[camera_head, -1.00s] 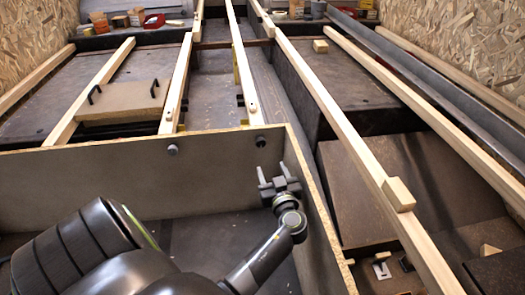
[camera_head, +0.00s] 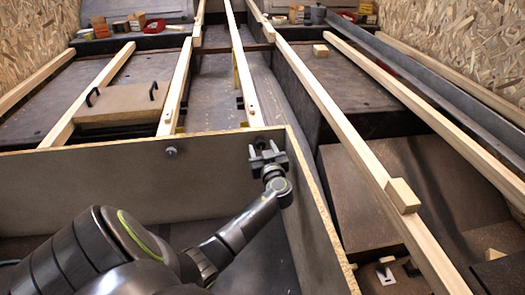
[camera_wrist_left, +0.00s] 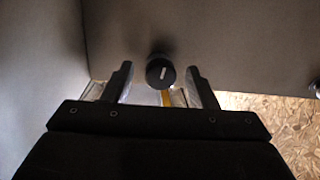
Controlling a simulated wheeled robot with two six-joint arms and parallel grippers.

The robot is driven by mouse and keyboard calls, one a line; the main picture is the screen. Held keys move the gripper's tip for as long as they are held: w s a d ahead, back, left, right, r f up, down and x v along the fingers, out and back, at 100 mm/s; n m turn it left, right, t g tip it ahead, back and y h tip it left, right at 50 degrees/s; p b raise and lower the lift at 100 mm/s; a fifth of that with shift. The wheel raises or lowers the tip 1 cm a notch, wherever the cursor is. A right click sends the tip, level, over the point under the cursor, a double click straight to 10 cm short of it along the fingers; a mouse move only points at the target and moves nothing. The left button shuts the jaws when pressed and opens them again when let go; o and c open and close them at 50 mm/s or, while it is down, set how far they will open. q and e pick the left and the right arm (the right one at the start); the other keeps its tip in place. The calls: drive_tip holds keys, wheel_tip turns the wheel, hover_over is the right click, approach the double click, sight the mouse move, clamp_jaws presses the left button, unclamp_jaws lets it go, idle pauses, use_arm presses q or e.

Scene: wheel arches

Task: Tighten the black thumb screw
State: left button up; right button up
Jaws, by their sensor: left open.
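The black thumb screw (camera_head: 260,142) sits on the board wall near its right corner, partly hidden by my left gripper in the head view. In the left wrist view its round black head (camera_wrist_left: 161,74) has a white mark, roughly upright, and appears between the two fingers. My left gripper (camera_head: 263,149) is open with its fingers pointing at the wall. In the left wrist view the fingers (camera_wrist_left: 159,76) show a gap on each side of the screw head; I cannot tell how far the tips reach along it. My right gripper is not in view.
The side board (camera_head: 318,215) stands close to my left gripper's right. Wooden beams (camera_head: 345,135) run beyond the wall.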

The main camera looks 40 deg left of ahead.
use_arm(q)
drive_tip(key=shift+a, duration=0.1)
drive_tip(key=shift+c, duration=0.2)
drive_tip(key=c, duration=0.9)
drive_tip(key=shift+c, duration=0.2)
drive_tip(key=shift+m, duration=0.4)
